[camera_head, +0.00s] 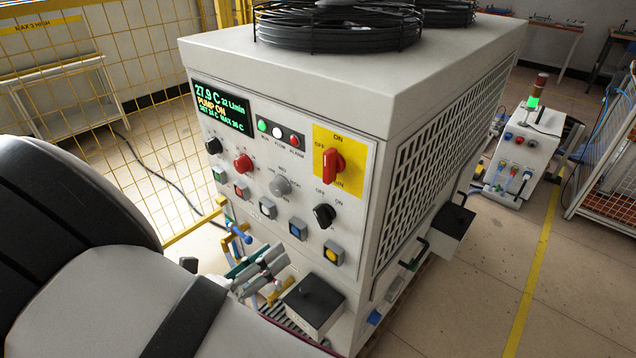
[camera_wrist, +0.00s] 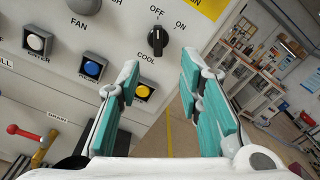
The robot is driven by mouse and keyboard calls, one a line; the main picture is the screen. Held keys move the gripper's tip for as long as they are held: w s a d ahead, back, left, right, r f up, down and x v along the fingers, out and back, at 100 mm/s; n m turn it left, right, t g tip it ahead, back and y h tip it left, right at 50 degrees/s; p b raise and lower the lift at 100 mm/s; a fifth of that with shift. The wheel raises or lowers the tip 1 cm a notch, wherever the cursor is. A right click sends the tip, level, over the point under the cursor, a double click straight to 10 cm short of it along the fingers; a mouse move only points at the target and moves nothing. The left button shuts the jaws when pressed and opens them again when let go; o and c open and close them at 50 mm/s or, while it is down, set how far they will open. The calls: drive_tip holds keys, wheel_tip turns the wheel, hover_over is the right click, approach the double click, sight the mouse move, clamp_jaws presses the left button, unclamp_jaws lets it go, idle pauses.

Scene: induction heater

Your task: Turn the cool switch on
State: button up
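The cool switch is a black rotary knob (camera_head: 325,215) at the lower right of the white machine's front panel. In the wrist view the knob (camera_wrist: 157,41) sits above the COOL label, with OFF and ON marked above it. Its pointer seems to be toward OFF. My gripper (camera_wrist: 158,66) is open and empty, its two teal fingers apart. The knob shows beyond the gap between the fingertips, not touched. In the head view my gripper (camera_head: 262,268) is below and left of the knob, in front of the panel.
A red switch (camera_head: 332,166) on a yellow plate is above the knob. A yellow button (camera_head: 333,253) and a blue button (camera_head: 298,228) are close by. A black-topped box (camera_head: 314,304) juts out below the panel.

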sight(317, 216)
drive_tip(key=x, duration=1.3)
drive_tip(key=shift+w+b, duration=0.3)
drive_tip(key=shift+c, duration=0.3)
clamp_jaws()
